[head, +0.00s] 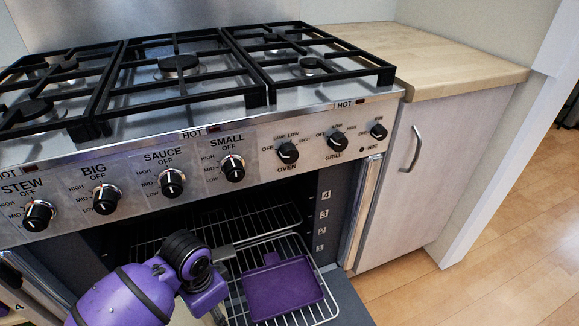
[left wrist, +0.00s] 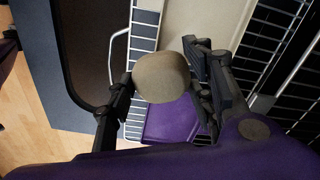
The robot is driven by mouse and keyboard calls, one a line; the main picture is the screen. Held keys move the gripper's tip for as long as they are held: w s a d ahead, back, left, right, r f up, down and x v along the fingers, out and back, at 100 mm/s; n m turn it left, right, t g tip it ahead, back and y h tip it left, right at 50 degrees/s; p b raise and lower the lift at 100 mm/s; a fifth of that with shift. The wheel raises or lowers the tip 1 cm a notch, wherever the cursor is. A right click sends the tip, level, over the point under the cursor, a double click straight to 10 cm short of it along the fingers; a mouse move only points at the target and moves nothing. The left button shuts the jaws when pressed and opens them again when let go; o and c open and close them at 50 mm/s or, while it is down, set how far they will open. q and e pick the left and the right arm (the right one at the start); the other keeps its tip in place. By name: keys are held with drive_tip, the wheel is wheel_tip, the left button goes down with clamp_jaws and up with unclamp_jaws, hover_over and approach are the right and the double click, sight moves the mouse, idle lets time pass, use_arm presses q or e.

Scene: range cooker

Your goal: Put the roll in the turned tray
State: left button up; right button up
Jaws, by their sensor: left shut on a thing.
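A tan, rounded roll (left wrist: 163,84) is held between the two dark fingers of my left gripper (left wrist: 161,74) in the left wrist view. A purple tray (head: 283,288) lies on a wire rack in the open oven in the head view, to the right of my left wrist. The purple tray also shows in the left wrist view (left wrist: 172,122), partly hidden behind the roll and fingers. A cream, tray-like surface (left wrist: 207,18) lies beside it, mostly cut off or covered. My right gripper is not in view.
Wire racks (head: 318,308) fill the oven opening below the control knobs (head: 288,153). The oven's side wall (head: 325,215) is close to the right of the purple tray. A cabinet with a wooden worktop (head: 455,62) stands at the right.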

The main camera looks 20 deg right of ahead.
use_arm(q)
drive_tip(key=b, duration=0.5)
hover_over(188, 321)
drive_tip(key=d, duration=0.1)
drive_tip(key=f, duration=0.5)
drive_tip(key=s+f, duration=0.1)
drive_tip(key=f, duration=0.1)
drive_tip(key=shift+f, duration=0.15)
drive_tip(key=f, duration=0.1)
drive_tip(key=f+b, duration=0.1)
drive_tip(key=w+a+f, duration=0.1)
drive_tip(key=shift+f+b, duration=0.35)
drive_tip(key=shift+f, duration=0.45)
drive_tip(key=shift+r, duration=0.1)
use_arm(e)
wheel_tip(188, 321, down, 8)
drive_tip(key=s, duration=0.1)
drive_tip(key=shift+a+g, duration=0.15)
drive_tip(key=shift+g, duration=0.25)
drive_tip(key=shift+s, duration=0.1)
use_arm(q)
drive_tip(key=o, duration=1.2)
drive_tip(key=shift+c, duration=0.2)
